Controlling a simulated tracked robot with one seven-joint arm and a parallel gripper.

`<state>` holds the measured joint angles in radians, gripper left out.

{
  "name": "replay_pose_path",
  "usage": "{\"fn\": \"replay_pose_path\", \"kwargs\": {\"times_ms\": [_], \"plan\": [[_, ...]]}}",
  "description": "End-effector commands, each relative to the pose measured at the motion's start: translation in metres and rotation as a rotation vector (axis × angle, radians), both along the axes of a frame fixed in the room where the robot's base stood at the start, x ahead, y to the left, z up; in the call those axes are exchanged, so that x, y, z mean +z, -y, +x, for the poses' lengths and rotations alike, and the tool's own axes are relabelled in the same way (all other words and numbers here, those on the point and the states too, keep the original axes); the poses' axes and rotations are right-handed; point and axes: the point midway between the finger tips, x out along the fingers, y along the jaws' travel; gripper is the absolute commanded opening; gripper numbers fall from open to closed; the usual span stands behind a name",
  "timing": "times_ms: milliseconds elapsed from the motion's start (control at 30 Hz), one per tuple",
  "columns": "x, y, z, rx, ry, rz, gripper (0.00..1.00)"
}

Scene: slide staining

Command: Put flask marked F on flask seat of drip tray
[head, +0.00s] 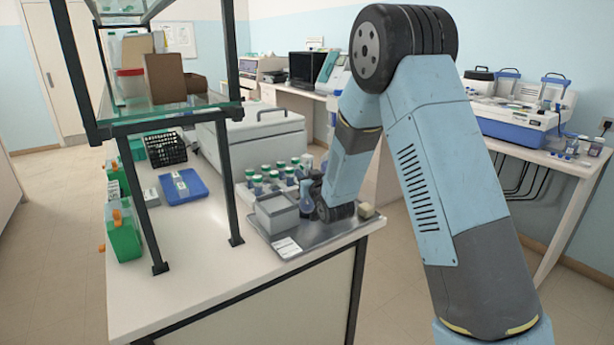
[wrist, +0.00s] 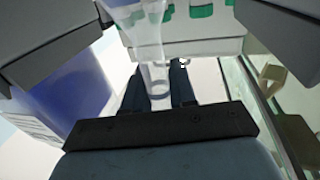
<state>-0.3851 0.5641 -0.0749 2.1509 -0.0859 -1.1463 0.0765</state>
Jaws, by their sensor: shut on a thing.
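A small flask (head: 307,198) with a bluish body and narrow neck shows at my gripper (head: 318,203) in the head view, above or on the metal drip tray (head: 325,231). In the wrist view, my gripper (wrist: 157,88) is shut on the clear glass neck of the flask (wrist: 152,50), between two dark fingers. I cannot read a mark on the flask. I cannot tell whether its base touches the tray. The flask seat is not clearly visible; my gripper and the flask cover part of the tray.
A grey open box (head: 277,213) and a white card (head: 287,247) are on the tray. Several green-capped bottles (head: 273,180) stand behind. A shelf post (head: 222,165) rises left of the tray. A blue tray (head: 183,187) lies farther left. The front bench top is clear.

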Motion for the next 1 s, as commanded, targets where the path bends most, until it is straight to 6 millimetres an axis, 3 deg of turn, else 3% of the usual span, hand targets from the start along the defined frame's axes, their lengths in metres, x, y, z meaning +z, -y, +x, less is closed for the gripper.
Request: {"fn": "replay_pose_path", "kwargs": {"times_ms": [333,367,600,1000], "plan": [[-0.0023,0.0004,0.0002,0.000,0.001,0.000,0.08],[-0.0020,0.0003,0.0001,0.000,0.001,0.000,0.28],[-0.0017,0.0006,0.0001,-0.001,0.001,0.000,0.51],[0.0014,0.0044,-0.0068,-0.002,0.001,0.000,0.51]]}}
